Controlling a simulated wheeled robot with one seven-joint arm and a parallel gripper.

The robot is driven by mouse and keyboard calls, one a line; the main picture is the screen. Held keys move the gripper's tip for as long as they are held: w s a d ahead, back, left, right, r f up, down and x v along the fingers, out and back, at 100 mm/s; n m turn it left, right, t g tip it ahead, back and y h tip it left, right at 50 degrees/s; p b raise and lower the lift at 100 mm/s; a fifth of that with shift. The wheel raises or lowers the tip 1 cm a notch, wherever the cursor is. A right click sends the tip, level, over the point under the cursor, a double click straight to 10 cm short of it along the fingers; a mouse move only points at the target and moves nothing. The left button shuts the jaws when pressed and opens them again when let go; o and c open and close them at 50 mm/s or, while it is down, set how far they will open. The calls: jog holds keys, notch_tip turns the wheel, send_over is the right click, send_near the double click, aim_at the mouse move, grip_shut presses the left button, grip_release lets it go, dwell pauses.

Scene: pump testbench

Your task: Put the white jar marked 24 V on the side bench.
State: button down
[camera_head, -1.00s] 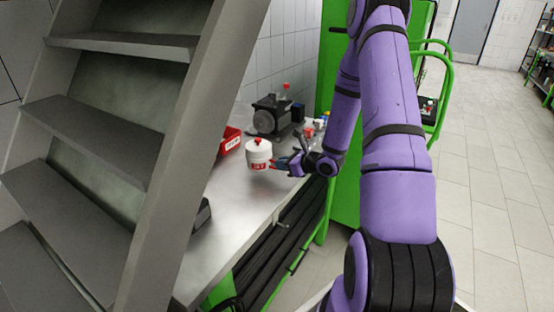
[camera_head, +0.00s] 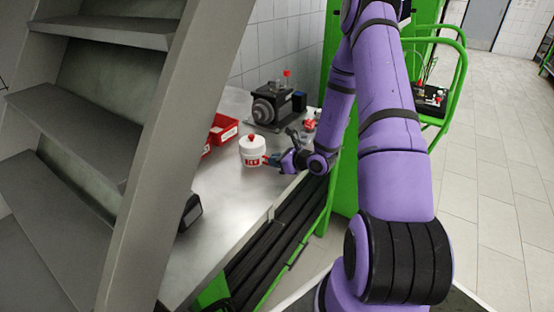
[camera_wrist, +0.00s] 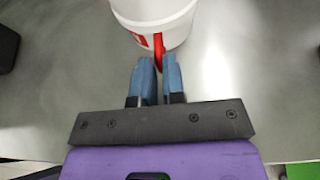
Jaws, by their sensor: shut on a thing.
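The white jar (camera_head: 252,150) has a red knob on its lid and a red label low on its side; the label's text is too small to read. It is upright over the metal bench (camera_head: 225,190); I cannot tell whether its base touches the top. My gripper (camera_head: 273,160) is at the jar's right side, its fingers shut on a thin red part of the jar. In the wrist view the blue fingertips (camera_wrist: 158,68) close around this red strip, and the white jar (camera_wrist: 150,14) is cut off by the top edge.
A dark pump (camera_head: 272,106) stands behind the jar, with a red bin (camera_head: 223,128) to the left. A dark box (camera_head: 190,212) lies near the bench's left front. Grey stair steps (camera_head: 85,120) block the left.

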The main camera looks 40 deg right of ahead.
jog(key=shift+f, duration=0.1)
jog(key=c, duration=1.2)
grip_release()
